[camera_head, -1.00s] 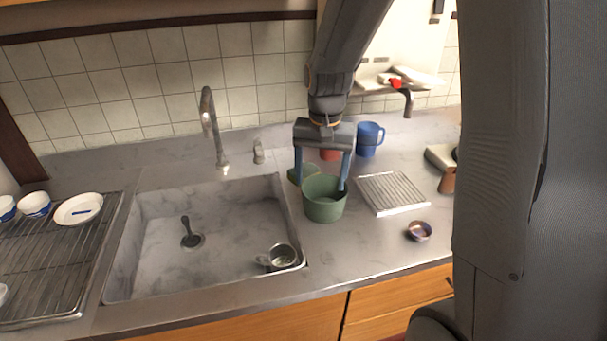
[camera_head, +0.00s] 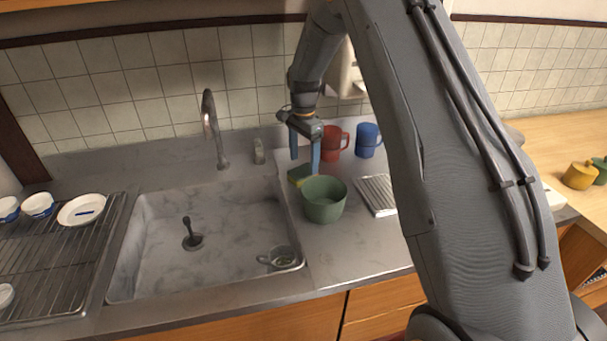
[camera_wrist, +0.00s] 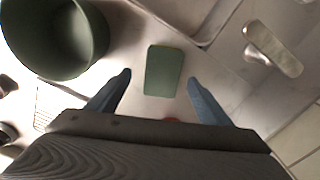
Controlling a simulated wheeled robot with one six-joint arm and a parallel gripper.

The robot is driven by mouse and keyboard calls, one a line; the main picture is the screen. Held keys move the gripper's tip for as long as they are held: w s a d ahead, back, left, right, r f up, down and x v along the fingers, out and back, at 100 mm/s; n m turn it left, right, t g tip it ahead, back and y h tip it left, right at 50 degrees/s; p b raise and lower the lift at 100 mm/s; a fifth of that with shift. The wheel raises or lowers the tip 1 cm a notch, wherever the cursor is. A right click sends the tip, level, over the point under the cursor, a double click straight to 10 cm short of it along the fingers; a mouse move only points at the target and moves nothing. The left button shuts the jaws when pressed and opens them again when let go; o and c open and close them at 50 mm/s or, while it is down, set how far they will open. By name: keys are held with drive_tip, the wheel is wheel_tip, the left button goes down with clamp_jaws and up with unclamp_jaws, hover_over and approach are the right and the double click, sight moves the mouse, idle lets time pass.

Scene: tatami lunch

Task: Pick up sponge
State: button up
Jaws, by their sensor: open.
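The sponge (camera_head: 300,174) lies on the counter just behind the green pot, with its yellowish and green sides showing in the head view. In the wrist view its green top (camera_wrist: 163,71) lies between and a little ahead of my two blue fingers, touching neither. My gripper (camera_head: 305,166) is open and points down above the sponge; its fingers also show in the wrist view (camera_wrist: 158,80).
The green pot (camera_head: 324,203) stands close beside the sponge. A red mug (camera_head: 332,145) and a blue mug (camera_head: 367,141) stand behind. The sink (camera_head: 150,250), faucet (camera_head: 213,130) and a small dispenser (camera_head: 258,151) are to the left. A ribbed rack (camera_head: 376,195) lies right.

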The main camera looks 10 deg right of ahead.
sight(302, 172)
drive_tip(key=shift+w+a+f+p, duration=0.15)
drive_tip(key=shift+f+p, duration=0.5)
drive_tip(key=shift+f, duration=0.6)
drive_tip(key=shift+a+f+p, duration=0.15)
drive_tip(key=shift+f+p, duration=0.45)
drive_tip(key=shift+f, duration=0.65)
drive_tip(key=c, duration=1.2)
drive_tip(key=shift+r, duration=0.1)
wheel_tip(302, 172, up, 10)
drive_tip(key=b, duration=0.3)
drive_tip(key=shift+b, duration=0.35)
drive_tip(key=shift+o, duration=1.3)
drive_tip(key=shift+c, duration=0.5)
